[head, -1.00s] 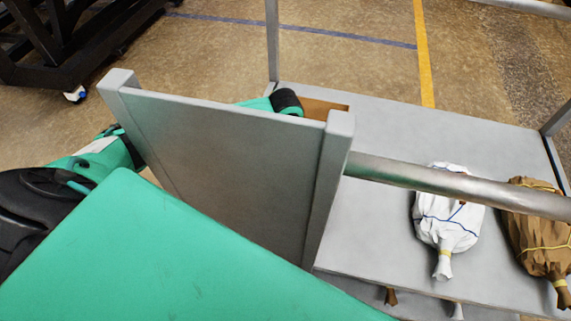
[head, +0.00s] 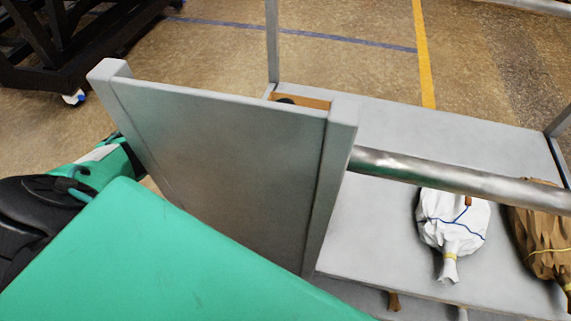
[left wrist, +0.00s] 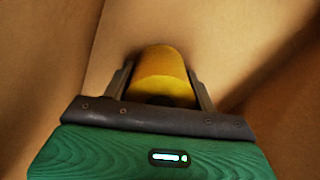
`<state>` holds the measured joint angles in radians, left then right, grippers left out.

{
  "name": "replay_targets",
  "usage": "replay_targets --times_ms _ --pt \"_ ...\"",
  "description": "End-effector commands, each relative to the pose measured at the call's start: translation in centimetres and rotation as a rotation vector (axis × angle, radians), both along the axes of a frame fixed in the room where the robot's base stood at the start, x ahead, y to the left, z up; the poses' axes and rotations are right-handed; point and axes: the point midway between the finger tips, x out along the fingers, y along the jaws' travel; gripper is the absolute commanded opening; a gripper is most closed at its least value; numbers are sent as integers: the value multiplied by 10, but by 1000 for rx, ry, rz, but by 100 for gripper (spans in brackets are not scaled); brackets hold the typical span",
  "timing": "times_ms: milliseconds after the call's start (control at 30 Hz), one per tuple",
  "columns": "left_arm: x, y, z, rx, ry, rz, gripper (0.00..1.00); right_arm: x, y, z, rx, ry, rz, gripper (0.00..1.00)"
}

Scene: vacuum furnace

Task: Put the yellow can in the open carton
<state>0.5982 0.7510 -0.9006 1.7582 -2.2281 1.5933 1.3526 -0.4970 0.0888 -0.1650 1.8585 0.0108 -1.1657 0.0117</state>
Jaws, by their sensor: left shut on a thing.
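The yellow can (left wrist: 162,68) is between the two fingers of my left gripper (left wrist: 160,80) in the left wrist view. The gripper is shut on it. Brown cardboard walls of the open carton (left wrist: 45,60) surround the can and gripper. I cannot tell whether the can touches the carton's floor. In the head view only a strip of the carton (head: 313,102) shows behind the grey panel. The can and my left fingers are hidden there, and only a small dark part of my arm shows at the carton. My right gripper is in neither view.
A grey upright panel (head: 215,150) stands between me and the carton. A metal rail (head: 440,178) runs right from it above the grey shelf (head: 420,130). A white wrapped bundle (head: 452,220) and a brown one (head: 543,235) lie on the shelf. Free shelf lies right of the carton.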

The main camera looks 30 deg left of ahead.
Motion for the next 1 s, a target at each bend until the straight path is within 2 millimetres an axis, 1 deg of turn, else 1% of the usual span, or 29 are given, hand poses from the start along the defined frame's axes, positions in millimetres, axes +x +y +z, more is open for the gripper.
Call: replay_targets --times_ms 33,100,133,367,500,567,667,800,1000 --pt "0 0 0 0 0 0 64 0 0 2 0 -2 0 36" --pt "0 0 0 0 0 0 77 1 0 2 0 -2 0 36" --pt "0 0 0 0 0 0 80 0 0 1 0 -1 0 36" --pt "0 0 0 0 0 0 80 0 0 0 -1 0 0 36" --pt "0 0 4 0 0 0 80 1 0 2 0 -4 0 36" --pt "1 0 11 -1 -3 0 80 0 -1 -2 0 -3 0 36" --pt "1 0 30 -1 -4 -1 80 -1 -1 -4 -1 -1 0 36" --pt "1 0 62 -1 -6 -1 80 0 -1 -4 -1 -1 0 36" --pt "1 0 101 0 -4 0 80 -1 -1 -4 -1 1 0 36"
